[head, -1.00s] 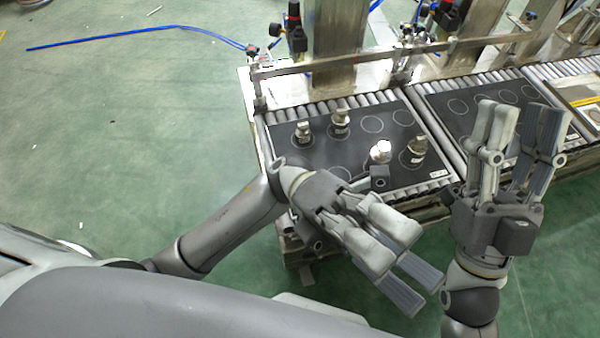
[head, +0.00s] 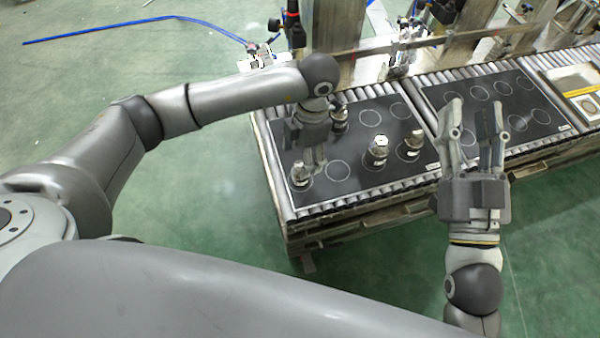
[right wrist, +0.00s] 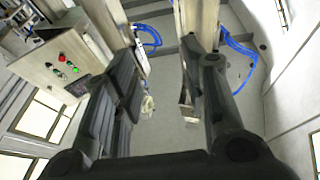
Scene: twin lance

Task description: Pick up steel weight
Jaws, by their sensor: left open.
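Several small steel weights stand upright on a black plate with printed circles (head: 360,190) in the head view. One weight (head: 300,175) is at the plate's front left corner. Another weight (head: 339,122) is in the back row, partly behind my left gripper. Two more, a shiny weight (head: 378,148) and a darker weight (head: 412,144), stand to the right. My left gripper (head: 314,163) points down over the plate's left part, its fingers just right of the front left weight; contact is unclear. My right gripper (head: 476,112) is open and empty, also in the right wrist view (right wrist: 165,60).
A second plate with empty circles (head: 490,105) lies to the right on the roller conveyor (head: 365,195). A metal rail (head: 430,42) and posts stand behind. A control box (right wrist: 65,62) shows in the right wrist view.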

